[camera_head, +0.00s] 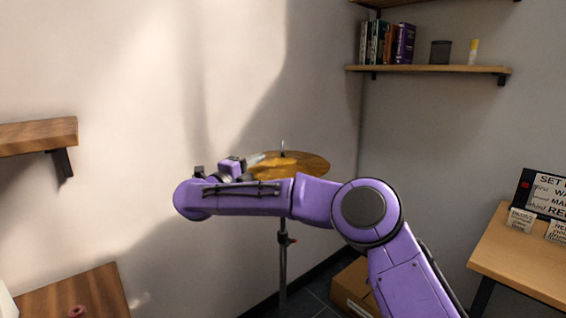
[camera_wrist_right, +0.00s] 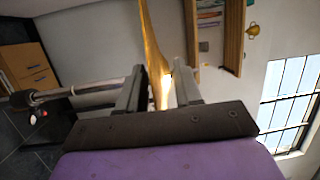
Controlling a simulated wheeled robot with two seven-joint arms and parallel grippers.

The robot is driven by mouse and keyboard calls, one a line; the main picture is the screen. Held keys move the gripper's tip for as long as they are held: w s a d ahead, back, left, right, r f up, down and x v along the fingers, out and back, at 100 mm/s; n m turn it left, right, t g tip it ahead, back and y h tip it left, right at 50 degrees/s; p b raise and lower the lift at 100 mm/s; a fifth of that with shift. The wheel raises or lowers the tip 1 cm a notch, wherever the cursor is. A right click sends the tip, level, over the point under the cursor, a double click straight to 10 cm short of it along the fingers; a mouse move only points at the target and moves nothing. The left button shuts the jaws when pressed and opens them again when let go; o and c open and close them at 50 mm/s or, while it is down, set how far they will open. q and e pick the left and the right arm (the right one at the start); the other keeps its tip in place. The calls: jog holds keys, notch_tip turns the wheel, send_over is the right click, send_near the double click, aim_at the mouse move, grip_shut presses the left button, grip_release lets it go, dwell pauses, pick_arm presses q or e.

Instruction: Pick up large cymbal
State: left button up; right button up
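The large cymbal (camera_head: 312,163) is a round golden disc, lying nearly flat on top of its thin upright stand (camera_head: 283,262). My right arm crosses in front and hides part of its near left side. My right gripper (camera_head: 257,159) is at the cymbal's left rim in the head view. In the right wrist view, its two fingers (camera_wrist_right: 162,88) are spread apart, with the golden cymbal (camera_wrist_right: 155,50) edge-on between them. I cannot tell whether either finger touches it. My left gripper is not in view.
A wall shelf (camera_head: 430,69) with books stands at upper right, another shelf (camera_head: 38,136) at left. A wooden table with a sign (camera_head: 545,192) is at right. A wall is close behind the cymbal.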

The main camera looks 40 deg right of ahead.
grip_shut()
notch_tip(320, 180, up, 10)
jog(key=shift+r, duration=0.1)
dwell(0.4)
